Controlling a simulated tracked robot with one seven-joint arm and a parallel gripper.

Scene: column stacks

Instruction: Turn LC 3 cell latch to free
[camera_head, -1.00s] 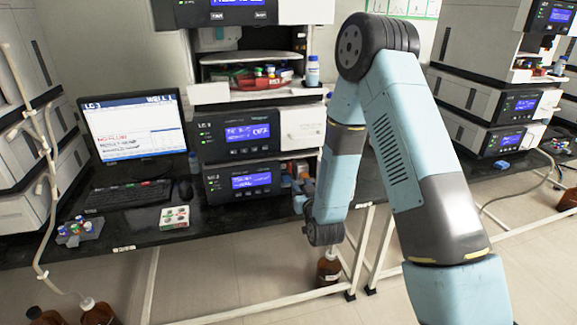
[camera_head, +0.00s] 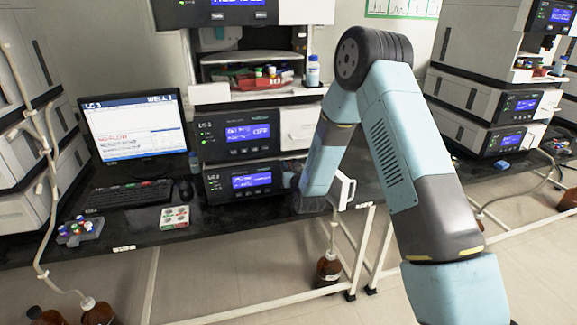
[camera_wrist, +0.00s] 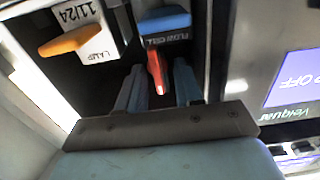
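In the wrist view, a red latch lever (camera_wrist: 156,72) sticks out below a blue handle (camera_wrist: 166,20) marked FLOW CELL. My gripper (camera_wrist: 159,70) is open, its two fingers on either side of the red lever with gaps visible. In the head view the gripper is at the right end of the lower LC 3 module (camera_head: 240,181), where my wrist hides the latch and the open bay. An opened white door (camera_head: 343,191) shows just right of my wrist.
An orange handle (camera_wrist: 72,42) marked LAMP sits beside the blue one in the bay. The module's display (camera_wrist: 296,78) is close at the right in the wrist view. A monitor (camera_head: 135,123), keyboard (camera_head: 130,196) and small box (camera_head: 174,217) are on the black bench (camera_head: 120,229).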

